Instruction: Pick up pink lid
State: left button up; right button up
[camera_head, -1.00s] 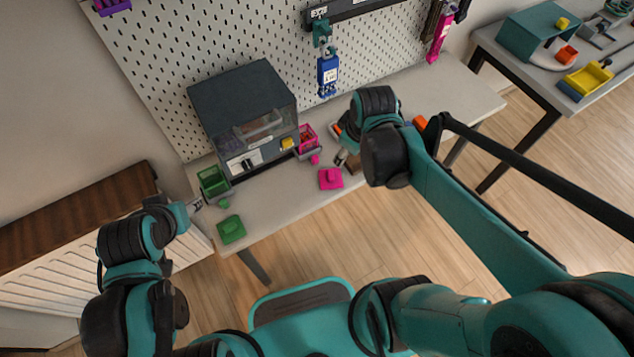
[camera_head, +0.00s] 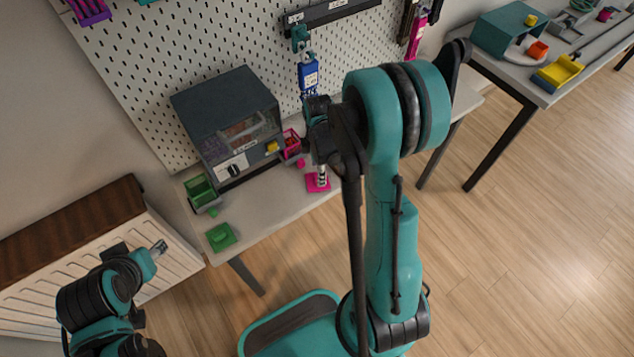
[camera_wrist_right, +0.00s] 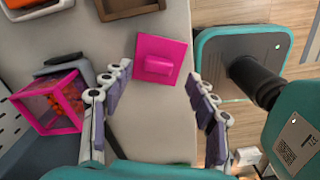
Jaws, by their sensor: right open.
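The pink lid (camera_head: 318,184) is a flat square with a raised grip, lying on the grey table near its front edge. In the right wrist view the pink lid (camera_wrist_right: 160,60) lies ahead of my right gripper (camera_wrist_right: 158,95), roughly centred between the two open fingers. My right gripper (camera_head: 321,176) is over the lid in the head view, partly hidden by my own arm. It is open and empty. My left gripper (camera_head: 158,248) is at the left, off the table's front left corner, away from the lid. Its jaw opening is too small to read.
A pink open box (camera_wrist_right: 48,102) with orange contents stands left of the lid in the wrist view. A brown tray (camera_wrist_right: 130,6) lies beyond the lid. A dark machine (camera_head: 228,120), a green bin (camera_head: 203,193) and a green lid (camera_head: 221,236) are on the table's left part.

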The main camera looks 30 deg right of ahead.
notch_tip(320, 180, down, 4)
jog(key=shift+w+b, duration=0.15)
jog(key=shift+b, duration=0.65)
jog(key=shift+r, duration=0.1)
jog(key=c, duration=1.1)
jog(key=shift+r, duration=0.1)
notch_tip(320, 180, up, 4)
jog(key=p, duration=0.2)
jog(key=shift+r+p, duration=0.15)
jog(key=shift+p, duration=0.15)
jog(key=s+d+r+p, duration=0.1)
jog(key=s+r, duration=0.1)
jog(key=s, duration=0.1)
jog(key=s+d+r+p, duration=0.1)
jog(key=s+d+r, duration=0.1)
jog(key=s, duration=0.2)
jog(key=s+d+r+p, duration=0.1)
jog(key=s+d+r, duration=0.1)
jog(key=s, duration=0.1)
jog(key=shift+s+d+r, duration=0.15)
jog(key=shift+s+r, duration=0.05)
jog(key=shift+r, duration=0.1)
